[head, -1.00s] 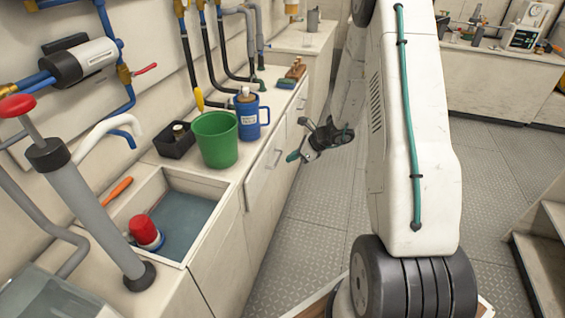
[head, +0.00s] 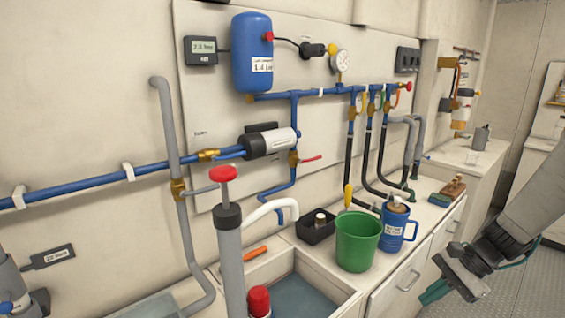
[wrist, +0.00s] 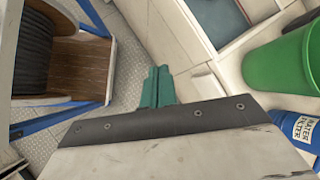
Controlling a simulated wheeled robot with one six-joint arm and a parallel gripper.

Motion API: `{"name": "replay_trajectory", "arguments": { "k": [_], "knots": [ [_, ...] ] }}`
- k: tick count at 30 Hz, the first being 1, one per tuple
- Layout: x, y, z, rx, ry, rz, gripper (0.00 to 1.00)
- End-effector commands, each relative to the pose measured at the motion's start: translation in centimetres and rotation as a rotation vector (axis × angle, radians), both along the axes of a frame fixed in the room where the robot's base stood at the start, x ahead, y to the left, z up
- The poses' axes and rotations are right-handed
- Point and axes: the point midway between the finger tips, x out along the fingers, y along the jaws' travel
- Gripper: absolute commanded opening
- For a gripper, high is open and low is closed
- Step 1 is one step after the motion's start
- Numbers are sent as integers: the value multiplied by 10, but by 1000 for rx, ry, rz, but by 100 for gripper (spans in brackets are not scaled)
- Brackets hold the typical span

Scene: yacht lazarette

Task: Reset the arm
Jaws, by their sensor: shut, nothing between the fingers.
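My gripper (head: 435,292) is at the lower right of the head view, in front of the counter's cupboard doors and to the right of the green bucket. Its teal fingertips are together with nothing between them. In the wrist view the teal fingers (wrist: 157,87) show side by side, pointing up the picture, with the counter's edge beside them. The gripper touches nothing that I can see.
A sink (head: 345,302) holds water and a red-topped object. A cable reel (wrist: 40,45) is left in the wrist view. Blue pipes (head: 130,173) line the wall.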

Motion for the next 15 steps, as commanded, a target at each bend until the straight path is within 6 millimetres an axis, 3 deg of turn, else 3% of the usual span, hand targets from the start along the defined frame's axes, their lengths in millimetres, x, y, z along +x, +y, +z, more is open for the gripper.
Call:
{"name": "replay_trajectory", "arguments": {
  "k": [1,6,15],
  "knots": [
    [-14,11,19,-36,-30,100,0],
    [-66,33,65,-155,-99,417,0],
    [-149,49,123,-398,-206,861,0]
  ]
}}
